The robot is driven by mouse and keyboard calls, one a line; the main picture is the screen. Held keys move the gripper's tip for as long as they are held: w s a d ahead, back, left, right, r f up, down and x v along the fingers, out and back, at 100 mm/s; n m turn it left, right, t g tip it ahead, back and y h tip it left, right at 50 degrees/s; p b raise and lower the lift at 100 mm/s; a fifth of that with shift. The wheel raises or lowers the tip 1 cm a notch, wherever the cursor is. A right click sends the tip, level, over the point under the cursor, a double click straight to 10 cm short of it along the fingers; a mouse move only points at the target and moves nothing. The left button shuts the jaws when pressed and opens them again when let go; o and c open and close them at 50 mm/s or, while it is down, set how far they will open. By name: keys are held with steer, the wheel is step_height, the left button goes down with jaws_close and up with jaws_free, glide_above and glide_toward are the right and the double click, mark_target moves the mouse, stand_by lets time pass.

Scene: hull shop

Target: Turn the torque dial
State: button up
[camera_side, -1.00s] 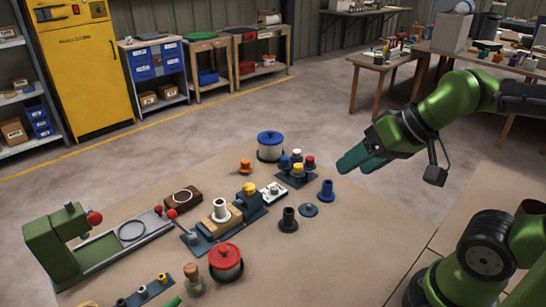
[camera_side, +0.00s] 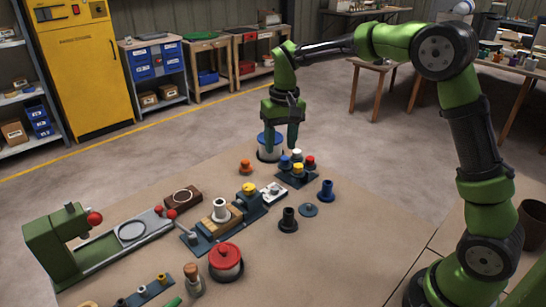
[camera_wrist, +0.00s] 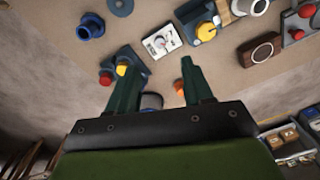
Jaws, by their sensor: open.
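A white plate with a small round grey knob (camera_side: 272,189), which looks like the torque dial, lies flat near the table's middle, at the end of a blue block with a yellow knob (camera_side: 249,188). In the wrist view the plate (camera_wrist: 161,42) shows just beyond and between my fingertips, its face unobstructed. My gripper (camera_side: 293,143) points down above the back of the table, near the pot with the blue lid, apart from the plate. In the wrist view its two green fingers (camera_wrist: 156,68) are spread with nothing held between them.
A blue base with several coloured caps (camera_side: 297,178) stands close to my fingers, with an orange knob (camera_side: 245,167) left of it. The blue-lidded pot (camera_side: 270,153) is behind. A red-lidded pot (camera_side: 226,265) and green press (camera_side: 58,240) stand nearer the front. The table's right front is clear.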

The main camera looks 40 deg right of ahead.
mark_target(275, 188)
steer(key=shift+g, duration=0.3)
steer(key=w+f, duration=0.1)
steer(key=f, duration=0.9)
steer(key=w+f, duration=0.1)
steer(key=f, duration=0.4)
steer(key=shift+w+d+f, duration=0.3)
steer(key=shift+w+f, duration=0.05)
steer(key=shift+c, duration=0.5)
jaws_close()
